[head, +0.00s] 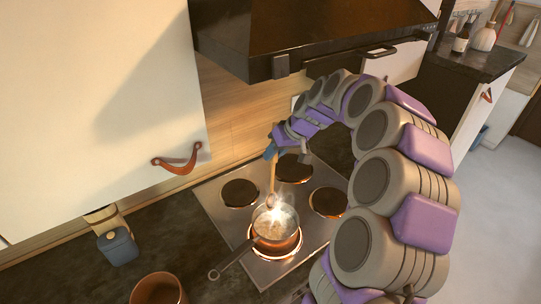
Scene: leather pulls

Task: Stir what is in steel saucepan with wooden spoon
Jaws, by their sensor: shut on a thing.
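The steel saucepan (289,241) stands on the front burner of the hob, with its handle (233,262) pointing to the lower left. The burner under it glows orange. A bright glint hides part of what is inside the pan. My gripper (271,153) is above the pan, shut on the wooden spoon (272,178). The spoon hangs nearly upright, and its lower end reaches down to the pan's opening. The glare hides whether the spoon's tip touches the contents.
The hob (215,205) has other dark burners around the pan. A black hood (300,40) hangs above. A white cupboard with a leather pull (177,163) is at upper left. A blue canister (117,246) and a brown pot (158,289) stand on the dark counter at left.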

